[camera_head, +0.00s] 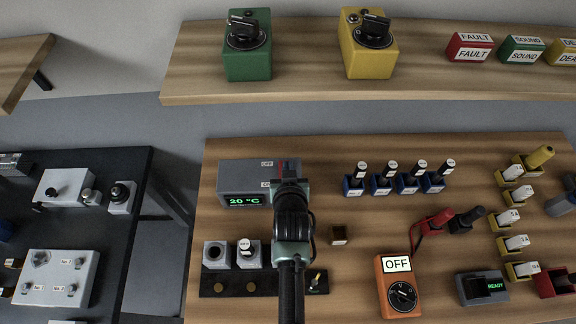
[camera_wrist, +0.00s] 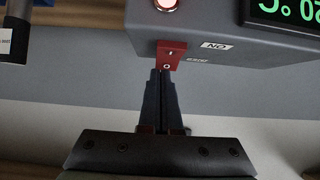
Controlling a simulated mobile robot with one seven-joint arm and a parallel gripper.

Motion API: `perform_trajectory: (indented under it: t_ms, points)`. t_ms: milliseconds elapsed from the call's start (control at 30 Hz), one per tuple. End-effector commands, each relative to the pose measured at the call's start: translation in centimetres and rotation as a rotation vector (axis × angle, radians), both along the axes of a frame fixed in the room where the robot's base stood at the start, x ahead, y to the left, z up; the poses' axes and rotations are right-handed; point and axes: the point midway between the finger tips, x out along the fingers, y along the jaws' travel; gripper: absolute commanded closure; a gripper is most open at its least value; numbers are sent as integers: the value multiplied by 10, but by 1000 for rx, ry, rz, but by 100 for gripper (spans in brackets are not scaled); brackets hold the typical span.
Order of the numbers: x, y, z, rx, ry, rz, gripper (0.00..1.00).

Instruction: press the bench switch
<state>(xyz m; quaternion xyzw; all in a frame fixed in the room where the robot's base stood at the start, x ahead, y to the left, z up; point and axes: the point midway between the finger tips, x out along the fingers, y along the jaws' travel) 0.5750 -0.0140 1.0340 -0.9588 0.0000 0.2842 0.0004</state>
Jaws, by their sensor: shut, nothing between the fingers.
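The bench switch is a red rocker (camera_wrist: 172,53) marked O on a grey box (camera_wrist: 225,45) with a label that reads ON when turned upright. In the head view the grey box (camera_head: 229,174) has a green 20 °C display, with OFF and ON labels beside the red switch (camera_head: 284,166). My gripper (camera_wrist: 164,73) is shut and empty, its fingertips right at the near edge of the rocker. I cannot tell whether they touch it. In the head view my arm and gripper hide part of the switch; the fingertips are not clear there.
A lit round lamp (camera_wrist: 166,4) is beside the rocker. A dark strip with knobs (camera_head: 236,284) and grey holders (camera_head: 218,255) lie near my arm. Blue holders with bottles (camera_head: 382,185) stand to the right, an orange OFF meter (camera_head: 398,285) nearer. A shelf (camera_head: 300,88) runs above.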

Motion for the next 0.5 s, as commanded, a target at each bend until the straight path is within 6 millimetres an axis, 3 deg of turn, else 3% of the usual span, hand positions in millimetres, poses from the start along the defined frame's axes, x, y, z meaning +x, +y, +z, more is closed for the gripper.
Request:
perform_trajectory:
  t_ms: [500]
  points:
    - [2, 0, -6, 0, -1, 0, 100]
